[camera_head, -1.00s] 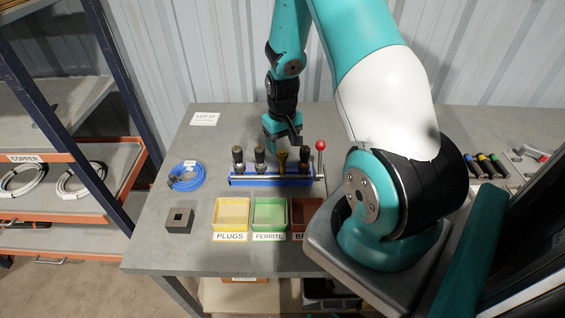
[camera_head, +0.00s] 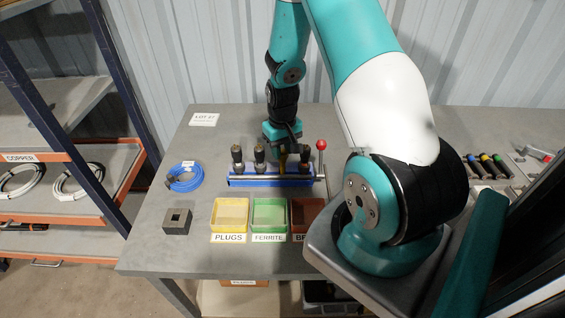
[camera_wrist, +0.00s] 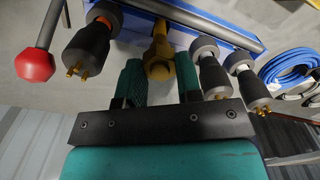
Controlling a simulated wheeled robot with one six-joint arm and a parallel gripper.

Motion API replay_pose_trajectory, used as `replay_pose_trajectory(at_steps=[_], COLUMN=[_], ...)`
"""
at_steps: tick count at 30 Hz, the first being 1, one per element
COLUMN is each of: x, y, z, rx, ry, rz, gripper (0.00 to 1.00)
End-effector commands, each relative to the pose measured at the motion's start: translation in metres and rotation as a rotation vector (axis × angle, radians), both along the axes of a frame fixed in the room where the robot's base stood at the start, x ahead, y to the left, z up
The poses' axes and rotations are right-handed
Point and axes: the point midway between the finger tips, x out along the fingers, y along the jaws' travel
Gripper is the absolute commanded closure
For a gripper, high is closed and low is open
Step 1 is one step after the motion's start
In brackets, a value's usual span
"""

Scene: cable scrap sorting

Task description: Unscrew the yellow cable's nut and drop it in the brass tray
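The yellow cable's plug with its brass-yellow nut (camera_wrist: 159,62) stands in the blue rack (camera_head: 270,182), in the row with dark plugs. In the wrist view it lies between the two green fingers of my gripper (camera_wrist: 160,82). The fingers stand apart, one on each side of it; firm contact is not clear. In the head view my gripper (camera_head: 284,152) is down over the yellow plug (camera_head: 283,166) and hides its top. The brass tray (camera_head: 303,213) is the brown-red one at the front right of the rack, partly covered by my arm.
A yellow PLUGS tray (camera_head: 229,201) and a green FERRITE tray (camera_head: 268,202) stand left of the brass tray. Dark plugs (camera_head: 237,158) flank the yellow one. A red-knobbed lever (camera_head: 321,146) rises at the rack's right end. A blue cable coil (camera_head: 185,177) lies left.

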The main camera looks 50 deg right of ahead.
Motion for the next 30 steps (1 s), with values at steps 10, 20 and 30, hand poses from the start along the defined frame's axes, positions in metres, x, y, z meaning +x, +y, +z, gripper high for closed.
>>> replay_pose_trajectory(at_steps=[10,20,30], x=[-0.0001,-0.0001,-0.0002], y=[0.0,0.0,0.0001], z=[0.0002,0.0001,0.0], rx=[0.0,0.0,0.0], ry=[0.0,0.0,0.001], rz=[0.237,0.801,1.38], gripper=[0.97,0.97,0.97])
